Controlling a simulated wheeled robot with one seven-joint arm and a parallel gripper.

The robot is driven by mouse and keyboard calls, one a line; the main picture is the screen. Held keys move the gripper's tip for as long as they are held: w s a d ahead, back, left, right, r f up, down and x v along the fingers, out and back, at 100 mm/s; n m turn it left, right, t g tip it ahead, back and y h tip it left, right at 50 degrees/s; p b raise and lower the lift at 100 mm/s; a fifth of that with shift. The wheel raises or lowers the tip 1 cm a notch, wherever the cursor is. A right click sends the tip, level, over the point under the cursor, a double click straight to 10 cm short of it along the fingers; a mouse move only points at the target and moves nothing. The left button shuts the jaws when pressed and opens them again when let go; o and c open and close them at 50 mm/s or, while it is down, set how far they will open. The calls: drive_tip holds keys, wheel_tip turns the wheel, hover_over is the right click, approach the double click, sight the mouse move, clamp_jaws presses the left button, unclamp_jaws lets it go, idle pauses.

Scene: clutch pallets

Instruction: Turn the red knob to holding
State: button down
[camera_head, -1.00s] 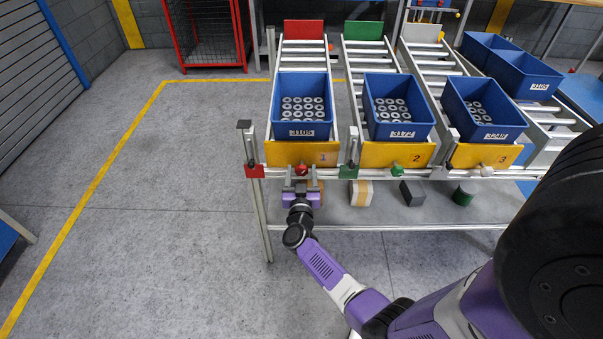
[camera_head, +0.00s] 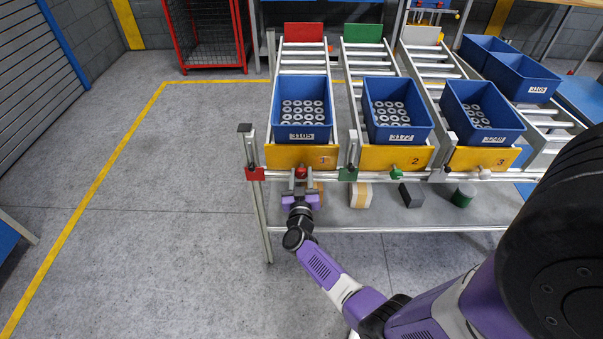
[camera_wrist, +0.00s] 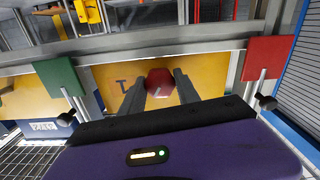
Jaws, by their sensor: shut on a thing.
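The red knob (camera_head: 301,173) sits at the front of lane 1, below the yellow plate (camera_head: 285,157) marked 1. In the wrist view the red knob (camera_wrist: 160,82) is between the two finger tips, against the yellow plate. My gripper (camera_head: 301,182) reaches up to it from the front and is shut on it; the fingers also show in the wrist view (camera_wrist: 160,88). A small light mark shows near the knob's lower edge. The knob's exact setting cannot be read.
A blue bin (camera_head: 302,108) of ring-shaped parts stands behind the plate. A green knob (camera_head: 394,170) and a white knob (camera_head: 485,172) serve lanes 2 and 3. Small blocks lie on the lower shelf (camera_head: 340,217). The floor at left is clear.

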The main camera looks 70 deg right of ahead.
drive_tip(key=shift+r+n+p, duration=0.2)
drive_tip(key=shift+n+p, duration=0.8)
drive_tip(key=shift+f+n+p, duration=0.2)
drive_tip(key=shift+n+p, duration=0.6)
drive_tip(key=shift+n, duration=0.6)
drive_tip(key=c, duration=0.9)
unclamp_jaws()
drive_tip(key=shift+p+v, duration=0.9)
drive_tip(key=shift+v, duration=3)
